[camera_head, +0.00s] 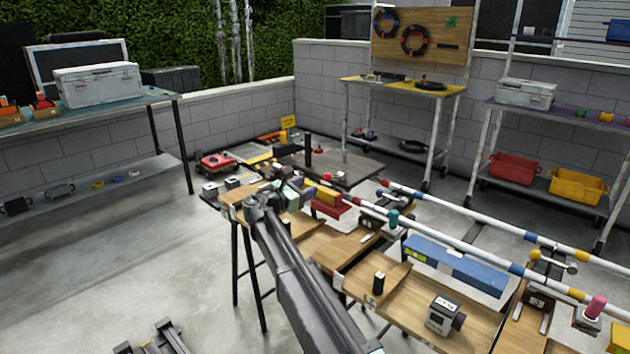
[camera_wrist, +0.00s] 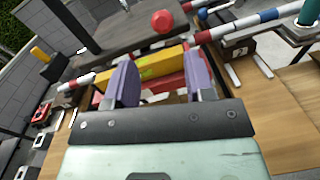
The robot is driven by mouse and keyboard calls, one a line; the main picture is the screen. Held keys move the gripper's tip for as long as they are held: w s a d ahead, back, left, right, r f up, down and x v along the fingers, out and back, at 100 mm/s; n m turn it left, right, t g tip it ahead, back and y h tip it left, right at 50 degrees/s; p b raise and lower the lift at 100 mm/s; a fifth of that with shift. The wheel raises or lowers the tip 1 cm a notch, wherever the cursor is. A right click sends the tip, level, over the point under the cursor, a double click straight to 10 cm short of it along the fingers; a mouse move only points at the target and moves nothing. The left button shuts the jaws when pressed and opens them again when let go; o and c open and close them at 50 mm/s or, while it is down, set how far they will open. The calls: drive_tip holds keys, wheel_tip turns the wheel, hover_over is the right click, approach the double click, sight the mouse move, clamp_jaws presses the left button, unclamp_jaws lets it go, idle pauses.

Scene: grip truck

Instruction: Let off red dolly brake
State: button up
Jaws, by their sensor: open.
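My gripper (camera_wrist: 162,82) has two purple fingers, spread apart, with nothing held between them. In the head view my gripper (camera_head: 303,186) is over the far left end of the wooden bench. Ahead of the fingers lies a yellow bar (camera_wrist: 160,64) above a red body; the same yellow bar (camera_head: 327,196) and red body (camera_head: 334,209) show in the head view. A red ball knob (camera_wrist: 162,21) stands beyond the bar, near a dark tabletop. A low red wheeled-looking item (camera_head: 215,162) sits farther back left. I cannot tell which part is the dolly brake.
Striped poles (camera_head: 480,247) run along the bench on supports. A dark low table (camera_head: 350,168) lies behind.

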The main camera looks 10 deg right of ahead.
sight(331, 177)
drive_tip(key=x, duration=1.1)
drive_tip(key=shift+s+d, duration=0.1)
drive_tip(key=shift+s, duration=0.15)
clamp_jaws()
